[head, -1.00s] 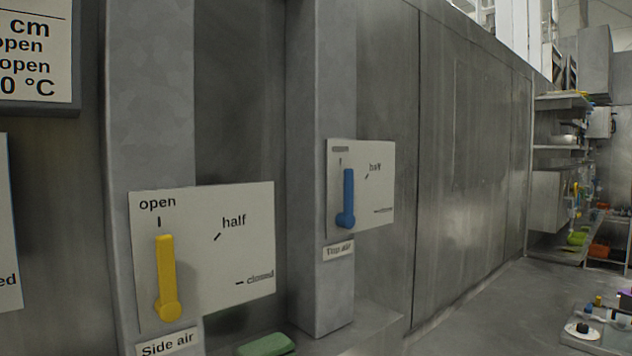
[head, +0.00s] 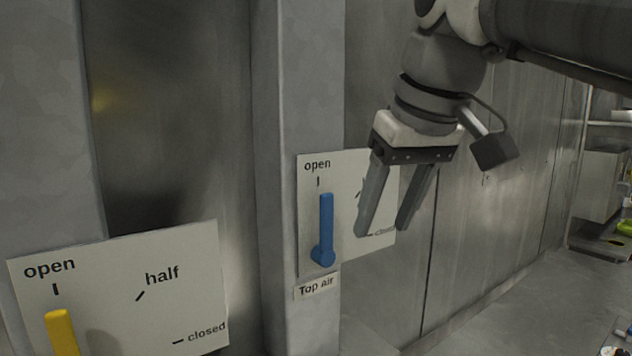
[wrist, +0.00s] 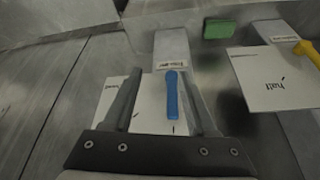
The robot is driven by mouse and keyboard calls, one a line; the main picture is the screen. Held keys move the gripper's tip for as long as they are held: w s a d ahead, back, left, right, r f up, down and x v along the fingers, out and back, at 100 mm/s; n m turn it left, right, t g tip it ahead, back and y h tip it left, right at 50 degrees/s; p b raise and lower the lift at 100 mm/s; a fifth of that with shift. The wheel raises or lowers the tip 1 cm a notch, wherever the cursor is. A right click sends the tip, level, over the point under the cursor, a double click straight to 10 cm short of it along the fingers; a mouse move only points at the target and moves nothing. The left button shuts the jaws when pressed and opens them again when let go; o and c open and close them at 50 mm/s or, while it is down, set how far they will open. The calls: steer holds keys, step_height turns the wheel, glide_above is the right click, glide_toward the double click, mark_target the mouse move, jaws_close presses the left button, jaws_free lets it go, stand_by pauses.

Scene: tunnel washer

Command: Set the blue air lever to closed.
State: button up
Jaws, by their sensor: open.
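The blue air lever (head: 325,228) stands upright on a white plate (head: 345,160) labelled "Top air", pointing at the "open" mark. It also shows in the wrist view (wrist: 172,96), between the two fingers as seen from there. My gripper (head: 385,232) is open and empty, to the right of the lever in the head view, in front of the plate's right part. The fingers point down and hide most of the "half" and "closed" marks. I see no contact between fingers and lever.
A yellow lever (head: 62,334) on a second white plate (head: 120,290) stands at the lower left, at "open". A green block (wrist: 219,29) shows in the wrist view. Grey pillars and a metal wall lie close behind. The floor at right is open.

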mark_target(329, 203)
steer(key=w+a+r+n+p, duration=0.1)
steer(key=w+a+r+p, duration=0.1)
steer(key=r, duration=0.5)
steer(key=w+a+r+n+p, duration=0.1)
steer(key=r+n+p, duration=0.1)
steer(key=r, duration=0.4)
steer(key=shift+g+y, duration=0.3)
steer(key=shift+y, duration=0.1)
steer(key=b+x, duration=0.3)
steer(key=x, duration=1.4)
steer(key=shift+d+f, duration=0.1)
jaws_close()
